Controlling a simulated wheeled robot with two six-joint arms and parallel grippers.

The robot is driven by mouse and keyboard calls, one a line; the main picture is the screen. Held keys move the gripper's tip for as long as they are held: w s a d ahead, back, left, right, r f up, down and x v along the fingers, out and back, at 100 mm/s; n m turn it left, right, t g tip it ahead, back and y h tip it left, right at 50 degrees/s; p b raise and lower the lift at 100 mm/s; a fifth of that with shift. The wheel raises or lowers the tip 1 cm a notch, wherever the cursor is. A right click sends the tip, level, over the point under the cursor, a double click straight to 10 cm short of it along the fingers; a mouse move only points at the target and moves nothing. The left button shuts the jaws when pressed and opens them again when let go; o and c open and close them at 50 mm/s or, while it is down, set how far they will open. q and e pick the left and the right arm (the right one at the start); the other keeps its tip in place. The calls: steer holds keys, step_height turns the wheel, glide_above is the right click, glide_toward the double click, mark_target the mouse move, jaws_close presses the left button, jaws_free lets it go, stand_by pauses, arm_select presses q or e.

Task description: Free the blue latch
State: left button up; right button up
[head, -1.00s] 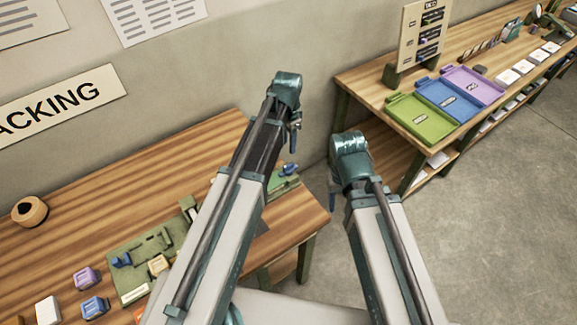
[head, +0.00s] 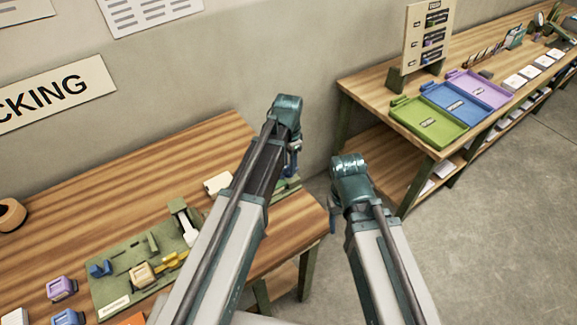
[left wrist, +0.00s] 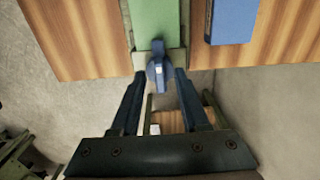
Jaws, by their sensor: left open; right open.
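In the left wrist view, the blue latch (left wrist: 158,66) is a small blue knob on a pale plate at the end of a green strip (left wrist: 155,20). In the head view my left gripper (head: 293,160) hangs over the table's right end, and my own arm hides most of the latch there. My right gripper (head: 336,212) is open and empty, off the table's right end.
A blue block (left wrist: 232,22) lies beside the strip. A green board (head: 115,297) with blue, tan and yellow pieces lies on the near table (head: 120,205). A far table holds green (head: 428,122), blue (head: 455,103) and purple (head: 480,88) trays. Floor lies between the tables.

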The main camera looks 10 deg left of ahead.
arm_select(q)
jaws_close()
steer(key=shift+n, duration=0.4)
steer(key=n, duration=1.3)
steer(key=shift+n, duration=2)
